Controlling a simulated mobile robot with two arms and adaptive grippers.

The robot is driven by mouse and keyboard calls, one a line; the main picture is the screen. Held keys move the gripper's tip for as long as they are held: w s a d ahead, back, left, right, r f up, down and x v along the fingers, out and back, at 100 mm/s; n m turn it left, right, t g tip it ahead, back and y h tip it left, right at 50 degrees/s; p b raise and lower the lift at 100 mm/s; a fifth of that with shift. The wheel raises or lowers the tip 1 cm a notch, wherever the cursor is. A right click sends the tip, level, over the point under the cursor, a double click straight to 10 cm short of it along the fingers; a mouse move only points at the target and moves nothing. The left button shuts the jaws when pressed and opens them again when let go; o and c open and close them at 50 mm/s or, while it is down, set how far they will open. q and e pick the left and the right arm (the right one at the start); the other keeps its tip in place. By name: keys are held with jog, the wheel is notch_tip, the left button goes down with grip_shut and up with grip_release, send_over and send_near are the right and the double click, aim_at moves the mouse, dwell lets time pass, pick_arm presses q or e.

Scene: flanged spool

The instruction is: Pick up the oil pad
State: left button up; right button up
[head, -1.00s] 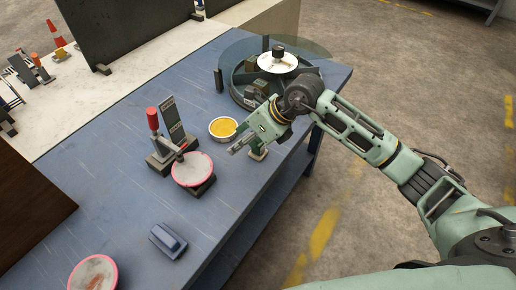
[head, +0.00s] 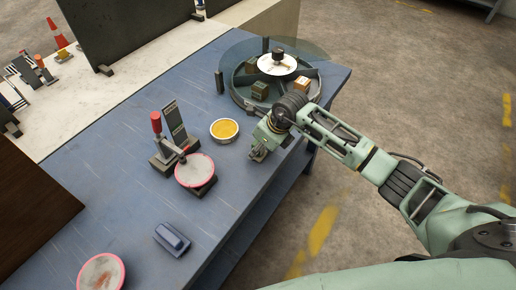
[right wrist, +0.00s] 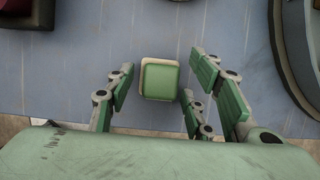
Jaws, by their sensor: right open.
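What appears to be the oil pad is a small block with a green top and a pale cream edge. It shows in the right wrist view (right wrist: 160,80), standing on the blue bench. My right gripper (right wrist: 155,88) is open above it, with the pad between its finger pairs and space on both sides. No contact shows. In the head view the right gripper (head: 259,153) points down near the bench's right edge and mostly hides the pad. My left gripper is not in view.
A round tin of yellow stuff (head: 225,130) stands left of the right gripper. A clear-covered flanged spool (head: 240,85) is behind it.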

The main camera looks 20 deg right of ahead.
aim_at(257, 142)
jog(key=c, duration=1.1)
jog(key=shift+o, duration=0.2)
jog(key=shift+r+b, duration=0.3)
jog(key=shift+r, duration=0.2)
notch_tip(257, 142, up, 2)
jog(key=shift+w+r+b, duration=0.1)
jog(key=shift+r+b, duration=0.05)
jog(key=shift+b, duration=0.5)
jog(key=d+r+b, duration=0.4)
jog(key=d+r, duration=0.3)
jog(key=d, duration=0.4)
jog(key=shift+w+d+r, duration=0.35)
jog(key=shift+w+r, duration=0.05)
jog(key=shift+w, duration=0.05)
jog(key=shift+c, duration=0.2)
